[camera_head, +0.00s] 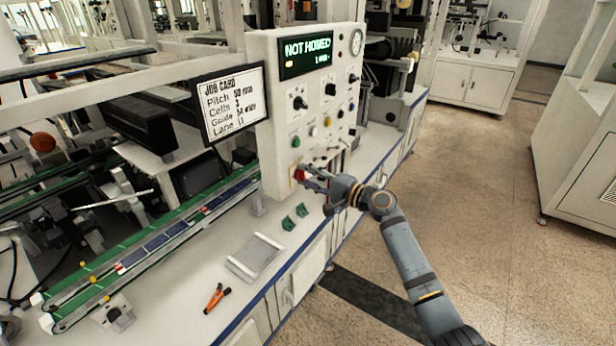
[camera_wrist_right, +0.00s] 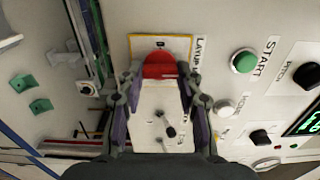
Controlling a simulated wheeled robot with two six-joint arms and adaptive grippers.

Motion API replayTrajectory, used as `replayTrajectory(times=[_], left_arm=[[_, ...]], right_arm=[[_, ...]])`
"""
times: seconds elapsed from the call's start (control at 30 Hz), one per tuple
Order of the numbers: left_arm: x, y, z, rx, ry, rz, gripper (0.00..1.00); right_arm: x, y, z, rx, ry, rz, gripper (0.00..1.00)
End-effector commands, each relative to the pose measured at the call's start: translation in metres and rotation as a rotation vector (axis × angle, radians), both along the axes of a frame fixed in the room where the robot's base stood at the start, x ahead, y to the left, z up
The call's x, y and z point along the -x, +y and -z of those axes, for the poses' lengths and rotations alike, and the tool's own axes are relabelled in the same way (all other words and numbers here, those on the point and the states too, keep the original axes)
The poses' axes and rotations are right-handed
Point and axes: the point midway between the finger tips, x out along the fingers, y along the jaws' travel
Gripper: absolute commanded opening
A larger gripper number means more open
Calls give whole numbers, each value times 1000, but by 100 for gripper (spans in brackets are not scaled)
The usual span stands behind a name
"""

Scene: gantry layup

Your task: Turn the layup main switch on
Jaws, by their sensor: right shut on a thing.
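The layup main switch is a red rotary knob (camera_head: 299,175) on a yellow-edged plate, low on the white control panel (camera_head: 284,100). In the wrist view the red knob (camera_wrist_right: 160,65) sits between my fingertips, with a label starting "LAYUP" beside it. My right gripper (camera_head: 310,179) reaches the panel from the right and is shut on the knob; its fingers (camera_wrist_right: 158,82) flank it on both sides. The knob's handle direction is hard to tell. My left gripper is in neither view.
The panel's display (camera_head: 305,55) reads "NOT HOMED". A green START button (camera_wrist_right: 244,61) and black knobs are near the switch. A job card (camera_head: 231,102) stands left of the panel. A conveyor (camera_head: 150,250), a tray (camera_head: 255,255) and orange-handled tool (camera_head: 217,298) are on the bench.

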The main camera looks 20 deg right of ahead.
Motion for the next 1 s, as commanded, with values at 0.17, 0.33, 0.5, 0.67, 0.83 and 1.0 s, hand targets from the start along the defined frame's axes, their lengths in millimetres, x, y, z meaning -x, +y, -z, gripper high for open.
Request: replayTrajectory(times=[0.17, 0.33, 0.5, 0.67, 0.83, 1.0], left_arm=[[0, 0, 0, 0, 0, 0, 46], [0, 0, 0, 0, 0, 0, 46], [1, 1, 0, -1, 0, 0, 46], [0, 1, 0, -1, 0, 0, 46], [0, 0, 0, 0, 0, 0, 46], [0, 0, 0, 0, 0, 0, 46]], right_arm=[[0, 0, 1, -1, 2, 0, 50], [0, 0, 0, 0, 1, 0, 58], [0, 0, 0, 1, 1, 0, 58], [13, -11, 2, 5, 2, 1, 58], [48, -38, 4, 10, 6, 0, 58], [77, -60, 3, 8, 7, -1, 58]])
